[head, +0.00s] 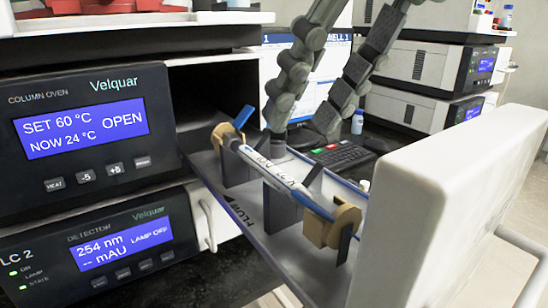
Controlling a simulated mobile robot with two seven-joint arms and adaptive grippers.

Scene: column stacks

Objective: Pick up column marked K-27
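A slim white column (272,170) with blue ends lies on the slid-out tray (262,232) of the column oven. It slants from upper left to lower right between a tan end piece (227,136) and another tan end piece (332,226). It has dark lettering that I cannot read surely. My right gripper (303,123) reaches down from the top. Its two grey jointed fingers are apart, with the tips just above and behind the column in the picture. Nothing shows between them. I cannot tell whether a tip touches the column. My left gripper is out of view.
The column oven (88,135) reads OPEN, above a detector (120,252). The large white front panel (440,205) stands to the right of the tray. Behind are a keyboard (342,156), a monitor, a small bottle (357,121) and more instruments (428,65).

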